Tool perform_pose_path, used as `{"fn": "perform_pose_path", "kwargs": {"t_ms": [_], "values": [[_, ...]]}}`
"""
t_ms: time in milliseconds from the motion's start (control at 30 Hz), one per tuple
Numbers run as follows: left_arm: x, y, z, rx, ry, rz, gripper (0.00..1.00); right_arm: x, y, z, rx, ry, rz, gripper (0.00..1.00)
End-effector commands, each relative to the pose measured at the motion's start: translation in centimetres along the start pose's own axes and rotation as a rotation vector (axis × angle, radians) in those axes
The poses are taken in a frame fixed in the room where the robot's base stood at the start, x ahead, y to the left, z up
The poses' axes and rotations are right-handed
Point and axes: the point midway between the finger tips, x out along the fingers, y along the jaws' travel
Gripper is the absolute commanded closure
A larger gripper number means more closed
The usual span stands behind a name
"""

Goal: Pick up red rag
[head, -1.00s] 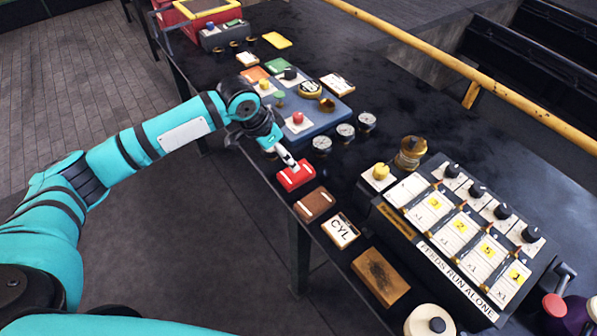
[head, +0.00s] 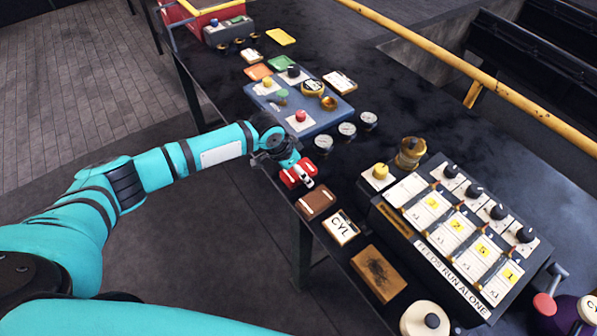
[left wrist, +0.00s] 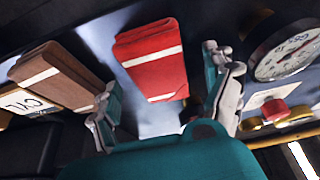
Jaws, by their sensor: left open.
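The red rag (head: 290,177) is a small folded block with white stripes near the table's front edge. In the left wrist view the red rag (left wrist: 153,60) lies ahead, between the two fingers and apart from both. My left gripper (head: 302,176) is over the rag in the head view and partly hides it. In the left wrist view my left gripper (left wrist: 168,100) is open and empty, one finger on each side of the rag. My right gripper does not show.
A brown folded rag (head: 316,203) lies right beside the red one, with a CYL card (head: 340,227) beyond it. Gauges (head: 323,143) stand behind, near a blue panel (head: 331,110). A control box (head: 450,235) stands to the right.

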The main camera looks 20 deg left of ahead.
Motion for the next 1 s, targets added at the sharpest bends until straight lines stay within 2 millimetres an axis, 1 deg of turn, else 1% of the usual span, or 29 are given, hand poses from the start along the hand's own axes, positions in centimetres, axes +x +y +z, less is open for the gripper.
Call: {"fn": "perform_pose_path", "kwargs": {"t_ms": [800,833,867,1000], "values": [[0.43,-0.03,0.21,0.000,0.000,0.000,0.15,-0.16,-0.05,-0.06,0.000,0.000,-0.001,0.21],[0.43,-0.03,0.21,0.000,0.000,0.000,0.17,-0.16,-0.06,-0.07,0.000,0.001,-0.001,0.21],[0.43,-0.02,0.21,0.000,0.000,0.000,0.21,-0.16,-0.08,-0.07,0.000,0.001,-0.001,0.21],[0.42,-0.02,0.20,0.000,0.000,0.000,0.39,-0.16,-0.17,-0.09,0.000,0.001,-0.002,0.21]]}}
